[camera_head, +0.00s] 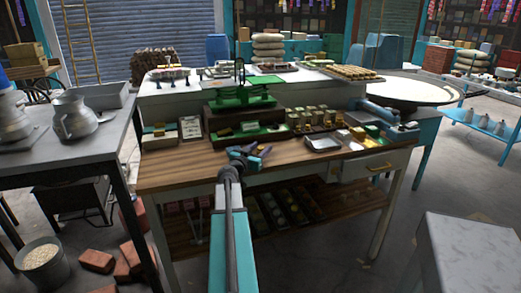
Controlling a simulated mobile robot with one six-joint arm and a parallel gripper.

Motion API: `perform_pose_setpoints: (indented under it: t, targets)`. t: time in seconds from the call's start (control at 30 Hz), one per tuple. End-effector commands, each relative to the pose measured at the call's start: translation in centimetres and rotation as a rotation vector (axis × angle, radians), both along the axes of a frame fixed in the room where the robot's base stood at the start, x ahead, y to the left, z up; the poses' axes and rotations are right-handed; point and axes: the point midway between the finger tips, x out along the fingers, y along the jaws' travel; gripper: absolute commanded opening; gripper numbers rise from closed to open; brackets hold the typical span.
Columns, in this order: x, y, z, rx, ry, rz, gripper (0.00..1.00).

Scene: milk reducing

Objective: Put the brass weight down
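My gripper (252,155) is at the end of my teal and grey arm, over the front edge of the wooden workbench (185,170). Several brass-coloured pieces (312,119) stand in a rack on the bench, beyond and right of my gripper. A green scale-like device (241,98) stands behind my gripper, with a green tray (240,134) in front of it. No single brass weight can be picked out clearly.
A shallow metal tray (322,143) lies right of my gripper. A grey table with metal jugs (72,117) stands left. A grey block (470,255) is at front right. Bricks (97,260) and a bucket (42,262) are on the floor at left. Bare bench top shows at left front.

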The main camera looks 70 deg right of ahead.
Motion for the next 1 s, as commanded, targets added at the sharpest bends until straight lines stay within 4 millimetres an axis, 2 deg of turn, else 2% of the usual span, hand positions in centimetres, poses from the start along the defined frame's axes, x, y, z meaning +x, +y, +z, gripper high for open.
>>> perform_pose_setpoints:
  t: [0.4,1.0]
  targets:
    - [0.0,0.0,0.4,0.001,0.0,0.0,0.45]
    - [0.5,6.5,0.4,0.0,0.0,0.0,0.45]
